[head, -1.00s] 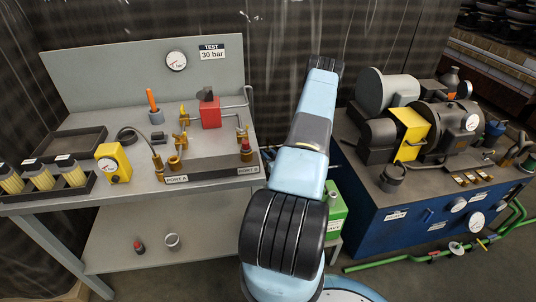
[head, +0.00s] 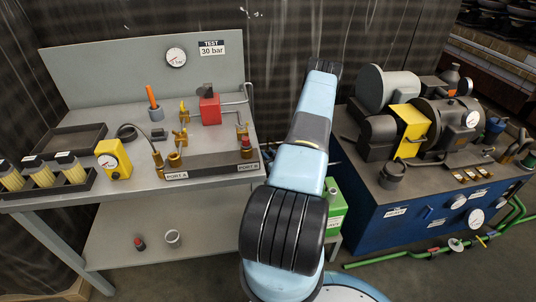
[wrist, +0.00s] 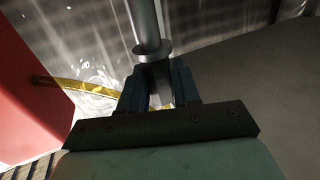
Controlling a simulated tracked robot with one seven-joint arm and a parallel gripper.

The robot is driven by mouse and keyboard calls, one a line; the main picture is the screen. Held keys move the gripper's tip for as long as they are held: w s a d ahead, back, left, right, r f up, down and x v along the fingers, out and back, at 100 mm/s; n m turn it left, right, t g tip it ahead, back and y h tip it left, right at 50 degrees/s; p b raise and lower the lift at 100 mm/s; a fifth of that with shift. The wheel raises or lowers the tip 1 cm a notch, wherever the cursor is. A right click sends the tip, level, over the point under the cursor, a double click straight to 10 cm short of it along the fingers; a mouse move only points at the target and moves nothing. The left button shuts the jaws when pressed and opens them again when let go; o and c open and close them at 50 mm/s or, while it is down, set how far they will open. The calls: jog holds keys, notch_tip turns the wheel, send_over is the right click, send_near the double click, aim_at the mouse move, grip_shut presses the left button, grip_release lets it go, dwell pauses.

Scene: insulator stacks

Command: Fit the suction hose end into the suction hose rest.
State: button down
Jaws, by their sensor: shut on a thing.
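In the wrist view my gripper (wrist: 159,84) is shut on a grey metal tube end with a round collar (wrist: 146,25), which I take for the suction hose end. The tube runs up out of the picture from between the dark jaws. In the head view my own arm reaches away toward the dark curtain, and its links hide the jaws and the held piece. I cannot make out the suction hose rest with certainty in either view.
The wrist view shows a large red surface (wrist: 32,75) close on the left and a yellow strip (wrist: 75,88) behind the jaws. In the head view a grey test bench (head: 110,205) stands left of my arm and a blue pump unit (head: 425,222) right of it.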

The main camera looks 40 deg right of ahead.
jog(key=shift+f, duration=0.95)
jog(key=c, duration=0.7)
grip_release()
jog(key=shift+c, duration=0.2)
